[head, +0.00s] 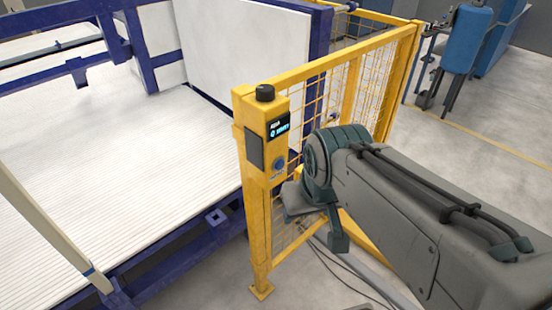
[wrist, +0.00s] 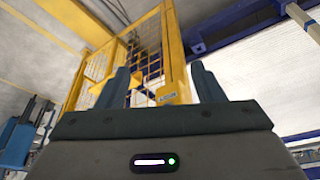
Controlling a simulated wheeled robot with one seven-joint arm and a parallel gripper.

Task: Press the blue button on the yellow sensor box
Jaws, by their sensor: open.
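The yellow sensor box (head: 262,135) stands upright on a yellow post at the near end of the fence, in the middle of the head view. It has a black cap on top, a dark lit display and a round blue button (head: 279,164) low on its face. My gripper (head: 312,215) is just right of and below the button in this view, apart from it as far as I can tell, and partly hidden by my arm. In the wrist view my gripper (wrist: 160,78) is open and empty. A yellow part with a small blue mark (wrist: 170,94) shows between its fingers.
A yellow mesh fence (head: 370,85) runs back from the box. Blue equipment (head: 468,40) stands far right. Grey floor (head: 480,165) is open at the right.

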